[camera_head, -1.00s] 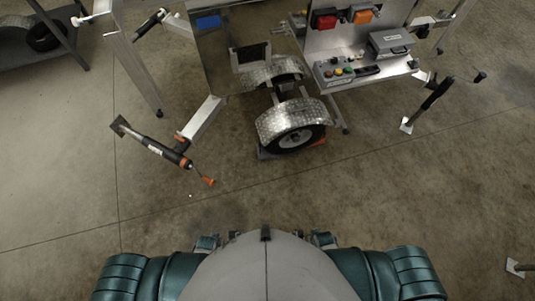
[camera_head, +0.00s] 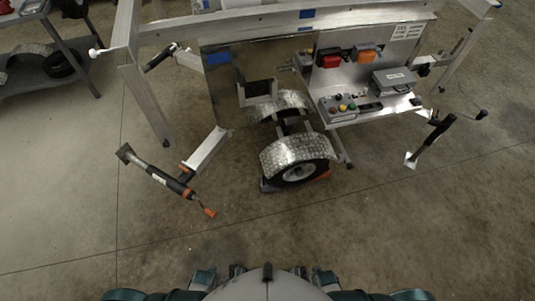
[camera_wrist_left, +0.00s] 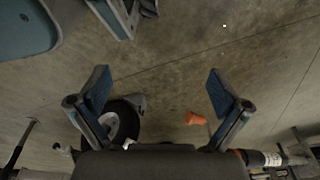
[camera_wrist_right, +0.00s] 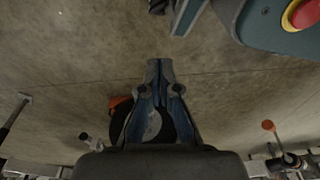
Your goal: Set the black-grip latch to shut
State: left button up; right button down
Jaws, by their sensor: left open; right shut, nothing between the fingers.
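Several black-grip handles show on the trailer in the head view, and I cannot tell for certain which is the latch. One black grip (camera_head: 161,57) slants beside the left frame post. Another black grip (camera_head: 438,130) stands tilted at the right, above a small metal plate. A black bar with orange parts (camera_head: 170,180) sits at the end of the lower left arm of the frame. My left gripper (camera_wrist_left: 158,82) is open and empty over bare floor. My right gripper (camera_wrist_right: 160,66) is shut and empty. Both are well apart from the trailer.
The trailer's wheel with its silver fender (camera_head: 297,152) is at the middle. A shelf (camera_head: 40,87) stands far left. The floor between me and the trailer is clear.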

aim_at(470, 30)
jog(key=i+l, duration=0.1)
jog(key=l, duration=0.25)
jog(key=i+l, duration=0.15)
jog(key=l, duration=0.2)
jog(key=i+l, duration=0.1)
jog(key=l, duration=0.25)
jog(key=i+l, duration=0.1)
jog(key=l, duration=0.25)
